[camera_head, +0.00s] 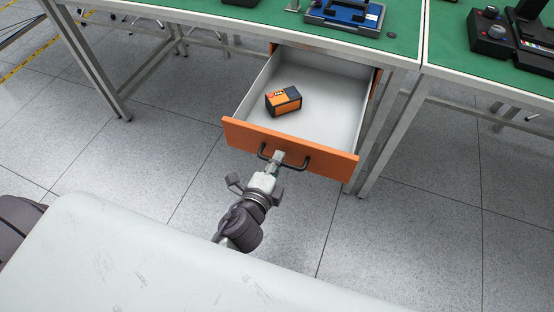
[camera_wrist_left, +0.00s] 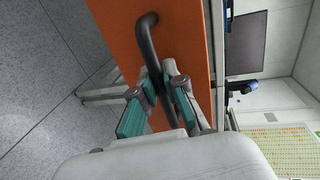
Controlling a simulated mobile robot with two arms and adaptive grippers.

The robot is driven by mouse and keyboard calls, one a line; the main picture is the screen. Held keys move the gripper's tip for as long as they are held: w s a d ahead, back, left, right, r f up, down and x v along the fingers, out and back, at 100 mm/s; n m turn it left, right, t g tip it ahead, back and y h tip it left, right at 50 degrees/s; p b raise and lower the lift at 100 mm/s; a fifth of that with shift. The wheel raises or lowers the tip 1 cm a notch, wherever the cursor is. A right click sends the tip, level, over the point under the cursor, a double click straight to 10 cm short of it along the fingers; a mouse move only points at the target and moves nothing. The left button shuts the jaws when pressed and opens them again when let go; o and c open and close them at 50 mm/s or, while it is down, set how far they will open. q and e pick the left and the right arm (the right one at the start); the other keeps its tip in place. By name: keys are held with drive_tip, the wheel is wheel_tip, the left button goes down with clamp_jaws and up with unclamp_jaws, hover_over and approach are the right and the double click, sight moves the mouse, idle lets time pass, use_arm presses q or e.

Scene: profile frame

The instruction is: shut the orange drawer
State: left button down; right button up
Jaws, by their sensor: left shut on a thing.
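The orange drawer (camera_head: 240,132) hangs open under the green-topped table, pulled well out toward me. Its dark bar handle (camera_head: 310,165) runs along the front panel. My left gripper (camera_head: 277,158) is at the left part of the handle, shut on it. In the left wrist view the handle (camera_wrist_left: 147,45) passes between the teal-padded fingers of the gripper (camera_wrist_left: 160,106), in front of the orange panel (camera_wrist_left: 187,40). Inside the drawer lies an orange and black box (camera_head: 284,101). My right gripper is in neither view.
The green-topped table (camera_head: 230,18) has metal legs, one (camera_head: 385,130) just right of the drawer. A blue device (camera_head: 345,14) sits on it above the drawer. A second table with black equipment (camera_head: 490,35) stands to the right. The tiled floor (camera_head: 130,165) left of the drawer is clear.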

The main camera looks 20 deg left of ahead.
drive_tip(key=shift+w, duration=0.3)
